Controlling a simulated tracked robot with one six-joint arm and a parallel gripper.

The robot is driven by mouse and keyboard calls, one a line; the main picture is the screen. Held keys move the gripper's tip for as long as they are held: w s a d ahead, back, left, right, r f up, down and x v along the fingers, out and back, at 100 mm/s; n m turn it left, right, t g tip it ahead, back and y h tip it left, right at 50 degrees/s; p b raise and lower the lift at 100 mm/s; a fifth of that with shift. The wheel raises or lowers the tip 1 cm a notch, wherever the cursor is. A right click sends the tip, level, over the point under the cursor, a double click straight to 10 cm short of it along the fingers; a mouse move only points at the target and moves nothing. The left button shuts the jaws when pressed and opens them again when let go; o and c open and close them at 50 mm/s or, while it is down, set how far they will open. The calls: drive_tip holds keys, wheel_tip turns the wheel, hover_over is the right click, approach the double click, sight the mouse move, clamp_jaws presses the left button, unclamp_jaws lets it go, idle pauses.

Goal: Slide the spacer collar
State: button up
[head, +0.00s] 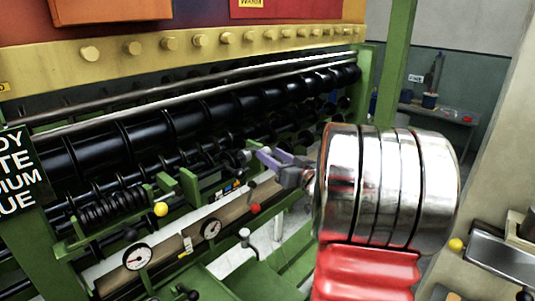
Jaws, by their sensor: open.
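My gripper (268,157) is in the middle of the head view, at the end of my arm, beside the right part of the lower black shaft. Its purple-grey fingers are apart. A small grey ring-like part (243,156) sits on the shaft just left of the fingertips. It may be the spacer collar, but it is too small to be sure. I see nothing held between the fingers, though the view there is small and partly blocked. My large shiny arm link hides what lies behind it on the right.
Black rollers (190,120) run across the green-framed machine. A green bracket (188,185) and a black coil (112,208) stand left of my gripper. Below are gauges (138,257), a red knob (255,209) and a yellow knob (160,209). A bench (440,113) stands at the back right.

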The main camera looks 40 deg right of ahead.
drive_tip(key=s, duration=1)
drive_tip(key=shift+a, duration=0.45)
drive_tip(key=w+a+r+m+g+h, duration=0.1)
drive_tip(key=w+a+g+h, duration=0.15)
drive_tip(key=a, duration=0.25)
drive_tip(key=w+a+r+g+h, duration=0.1)
drive_tip(key=a+g+h, duration=0.15)
drive_tip(key=a, duration=0.25)
drive_tip(key=s+a+f+n+g+y, duration=0.1)
drive_tip(key=s+a+f+g+y, duration=0.1)
drive_tip(key=s+a, duration=0.3)
drive_tip(key=s+a+f+n+g+y, duration=0.1)
drive_tip(key=s+a, duration=0.5)
drive_tip(key=a, duration=0.6)
drive_tip(key=s+a+f+n+g+y, duration=0.2)
drive_tip(key=s+a+f+g+y, duration=0.1)
drive_tip(key=a, duration=0.6)
wheel_tip(320, 180, down, 3)
drive_tip(key=shift+s+r+g+y, duration=0.1)
drive_tip(key=shift+s+g+y, duration=0.2)
drive_tip(key=shift+s+g, duration=0.7)
